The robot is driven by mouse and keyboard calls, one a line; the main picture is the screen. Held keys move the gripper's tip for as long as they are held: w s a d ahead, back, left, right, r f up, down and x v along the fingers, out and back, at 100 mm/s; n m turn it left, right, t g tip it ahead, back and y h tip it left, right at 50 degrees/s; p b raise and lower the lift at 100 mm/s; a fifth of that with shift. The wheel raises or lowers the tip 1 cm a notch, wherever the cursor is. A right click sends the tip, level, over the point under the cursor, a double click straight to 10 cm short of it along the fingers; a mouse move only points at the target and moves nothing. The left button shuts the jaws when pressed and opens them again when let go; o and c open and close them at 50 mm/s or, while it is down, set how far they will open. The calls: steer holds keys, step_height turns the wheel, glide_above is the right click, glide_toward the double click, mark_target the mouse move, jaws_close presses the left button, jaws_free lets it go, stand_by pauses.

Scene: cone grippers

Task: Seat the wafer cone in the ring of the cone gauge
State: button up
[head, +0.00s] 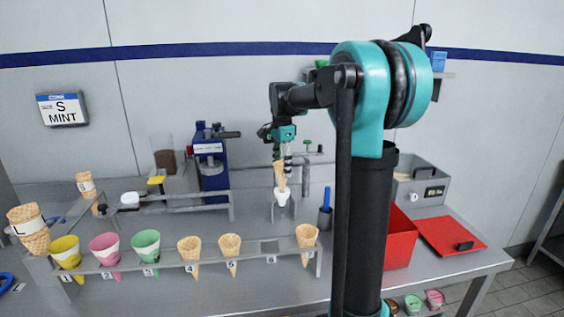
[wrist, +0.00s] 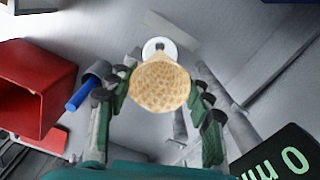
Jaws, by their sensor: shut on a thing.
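My gripper (head: 279,158) is shut on a tan wafer cone (head: 279,175), which hangs below it, narrow end down, in the head view. In the wrist view the cone (wrist: 160,84) sits between the two fingers of my gripper (wrist: 160,95). A dark display (wrist: 283,155) reads 0 mm.
A front rack (head: 205,262) holds several cones, with an empty place at label 6. A blue machine (head: 212,165) stands behind to the left. A blue-handled tool (head: 326,198) stands in a cup near the ring. A red bin (head: 399,238) and red board (head: 452,236) are at right.

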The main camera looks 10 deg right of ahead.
mark_target(282, 179)
steer(key=shift+f, duration=2.55)
steer(key=o, duration=0.8)
steer(key=shift+o, duration=0.2)
step_height(282, 179, up, 12)
